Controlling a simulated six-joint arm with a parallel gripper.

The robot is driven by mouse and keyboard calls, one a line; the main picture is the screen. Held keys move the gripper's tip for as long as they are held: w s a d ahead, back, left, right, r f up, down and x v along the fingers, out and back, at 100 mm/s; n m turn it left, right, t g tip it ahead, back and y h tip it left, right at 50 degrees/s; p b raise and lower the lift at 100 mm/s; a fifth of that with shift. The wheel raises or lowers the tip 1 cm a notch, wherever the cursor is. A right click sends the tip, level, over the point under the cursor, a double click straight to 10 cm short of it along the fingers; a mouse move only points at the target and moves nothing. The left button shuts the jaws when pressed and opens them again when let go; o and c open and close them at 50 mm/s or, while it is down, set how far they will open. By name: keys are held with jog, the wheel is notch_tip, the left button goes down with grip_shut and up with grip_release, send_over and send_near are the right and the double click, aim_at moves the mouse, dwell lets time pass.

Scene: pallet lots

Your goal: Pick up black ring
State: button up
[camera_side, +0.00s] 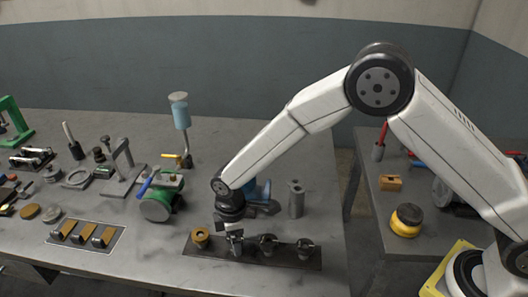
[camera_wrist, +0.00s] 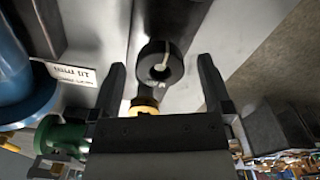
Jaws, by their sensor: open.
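My gripper (camera_wrist: 161,63) is open in the wrist view, with one dark finger on each side of a black ring (camera_wrist: 149,72). The ring is thick, with a pale streak showing in its hole. Gaps show between it and both fingers. I cannot tell how far it lies beyond the fingertips. In the side view my gripper (camera_side: 234,240) points down over a dark plate (camera_side: 225,258) near the table's front. I cannot make out the ring for sure there.
A brass-coloured piece (camera_side: 200,238) and two dark metal pieces (camera_side: 268,244) (camera_side: 304,248) stand on the plate. A grey cylinder (camera_side: 296,199) stands behind. A green-and-metal device (camera_side: 157,205) is to the left.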

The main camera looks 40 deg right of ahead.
jog(key=c, duration=1.3)
jog(key=shift+r, duration=0.2)
jog(key=shift+c, duration=0.2)
jog(key=shift+r, duration=0.55)
jog(key=s+d+r, duration=0.5)
jog(key=s+r, duration=0.6)
jog(key=s, duration=0.2)
jog(key=shift+d+r, duration=0.15)
jog(key=shift+r, duration=0.1)
